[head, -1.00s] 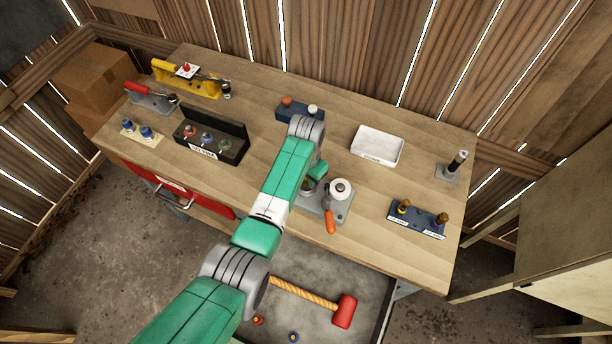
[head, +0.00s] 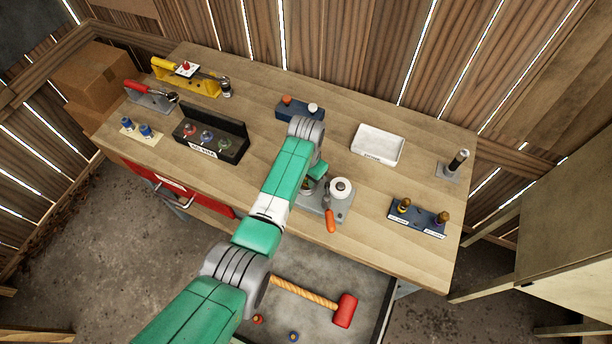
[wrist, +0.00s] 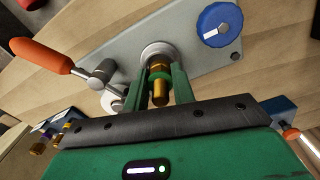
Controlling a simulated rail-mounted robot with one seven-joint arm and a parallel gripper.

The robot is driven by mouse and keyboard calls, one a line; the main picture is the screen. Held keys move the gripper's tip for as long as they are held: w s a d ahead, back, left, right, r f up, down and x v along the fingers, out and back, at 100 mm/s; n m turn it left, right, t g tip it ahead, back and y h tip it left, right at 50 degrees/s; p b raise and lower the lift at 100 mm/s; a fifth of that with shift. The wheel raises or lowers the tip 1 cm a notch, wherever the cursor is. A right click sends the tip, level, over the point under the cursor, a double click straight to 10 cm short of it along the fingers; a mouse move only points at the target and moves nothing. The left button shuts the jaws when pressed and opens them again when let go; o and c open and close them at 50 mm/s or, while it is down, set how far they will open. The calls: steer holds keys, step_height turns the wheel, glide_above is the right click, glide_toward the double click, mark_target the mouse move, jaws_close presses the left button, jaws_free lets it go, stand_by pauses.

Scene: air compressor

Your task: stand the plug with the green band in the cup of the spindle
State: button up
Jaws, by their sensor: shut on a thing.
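My gripper (wrist: 161,76) is shut on the brass plug with the green band (wrist: 160,92), which sits between its two green fingers. The spindle's cup (wrist: 150,50) is a pale metal ring directly beyond the plug's far end in the wrist view. The plug lines up with the ring, but I cannot tell whether its end is inside it or just above it. The spindle stands on a grey plate (wrist: 195,58), with an orange-handled lever (wrist: 40,56) on the left and a round blue knob (wrist: 220,24) on the right. In the head view my arm mostly hides the gripper and plug.
In the head view a white tray (head: 377,145) lies behind the grey plate. A blue rack with brass plugs (head: 417,219) stands to the right, and a small blue block (head: 300,111) behind my arm. A black holder (head: 211,139) stands left. Bare bench lies between them.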

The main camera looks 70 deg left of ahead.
steer(key=shift+f+b, duration=0.4)
steer(key=shift+f, duration=0.2)
steer(key=o, duration=1.1)
steer(key=shift+r, duration=0.1)
step_height(320, 180, up, 8)
steer(key=shift+f+p, duration=0.2)
steer(key=shift+p, duration=0.4)
